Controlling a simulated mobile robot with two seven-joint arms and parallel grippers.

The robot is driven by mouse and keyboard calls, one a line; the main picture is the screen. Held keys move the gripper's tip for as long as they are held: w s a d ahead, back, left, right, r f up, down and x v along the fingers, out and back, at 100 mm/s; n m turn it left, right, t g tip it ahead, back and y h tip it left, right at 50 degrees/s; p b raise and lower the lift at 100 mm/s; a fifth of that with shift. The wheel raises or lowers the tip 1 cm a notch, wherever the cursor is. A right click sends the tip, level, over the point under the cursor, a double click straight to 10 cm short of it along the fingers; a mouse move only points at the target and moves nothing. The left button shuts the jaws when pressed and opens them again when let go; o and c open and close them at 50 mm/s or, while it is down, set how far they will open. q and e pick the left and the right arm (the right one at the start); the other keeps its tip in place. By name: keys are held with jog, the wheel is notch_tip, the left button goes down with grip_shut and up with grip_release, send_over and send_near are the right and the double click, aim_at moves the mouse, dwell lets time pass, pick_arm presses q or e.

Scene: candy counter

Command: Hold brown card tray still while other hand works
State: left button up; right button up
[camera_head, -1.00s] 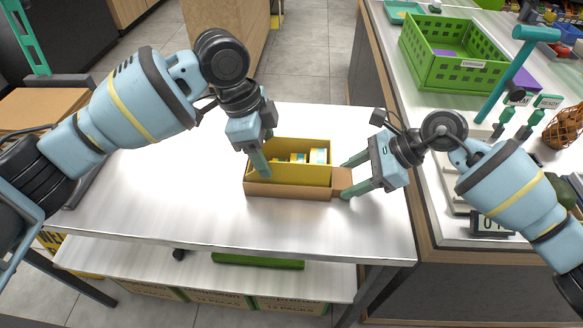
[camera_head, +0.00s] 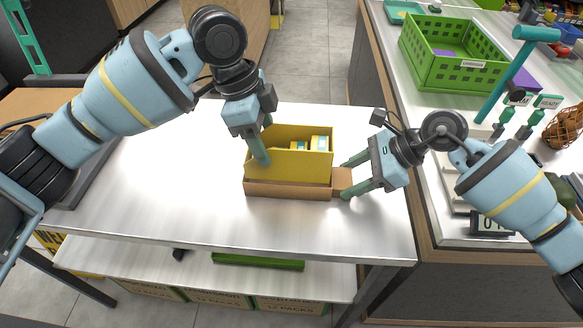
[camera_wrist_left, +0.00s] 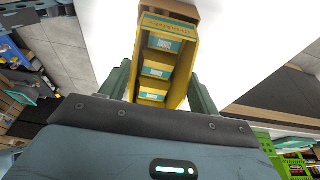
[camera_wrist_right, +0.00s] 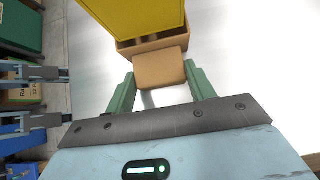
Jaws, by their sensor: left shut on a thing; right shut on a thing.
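The brown card tray (camera_head: 288,190) sits on the white table, with a tab at its right end. My right gripper (camera_head: 346,180) is shut on that tab, which shows between its fingers in the right wrist view (camera_wrist_right: 160,69). My left gripper (camera_head: 265,141) is shut on the left end of a yellow box (camera_head: 305,167). The box is raised and slightly tilted above the tray, and its lower part is hidden behind the tray's front wall. In the left wrist view, several small packs with teal labels (camera_wrist_left: 157,70) lie inside the yellow box (camera_wrist_left: 181,60).
The white table (camera_head: 160,190) is clear to the left and in front of the tray. A counter at the right holds a green crate (camera_head: 440,72), a teal T-shaped stand (camera_head: 505,80) and a small display (camera_head: 488,224). A lower shelf runs under the table.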

pick_arm(q)
jog(key=shift+r, duration=0.85)
pick_arm(e)
jog(key=o, duration=0.8)
jog(key=shift+o, duration=0.2)
jog(key=shift+d+r, duration=0.15)
jog(key=shift+d, duration=0.05)
jog(key=shift+v, duration=3)
